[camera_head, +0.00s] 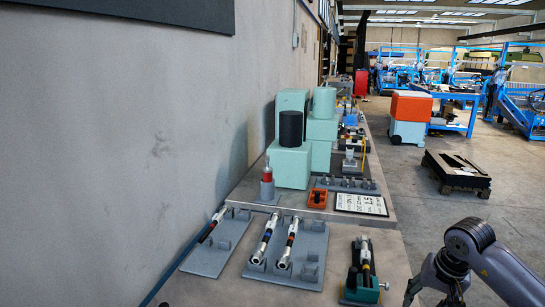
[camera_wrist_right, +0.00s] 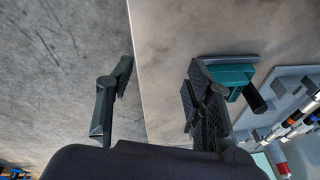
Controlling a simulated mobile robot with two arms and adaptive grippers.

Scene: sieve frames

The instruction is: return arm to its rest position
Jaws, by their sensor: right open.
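My right gripper (camera_head: 434,297) comes in at the lower right of the head view, at the end of my grey arm. My left gripper is not in view.
A grey plate (camera_head: 311,245) with two silver tools lies on the near table; another plate (camera_head: 206,261) with one tool is left of it. Teal blocks (camera_head: 290,166) stand on the bench behind, against the wall. Floor (camera_head: 440,215) beyond the table is largely open.

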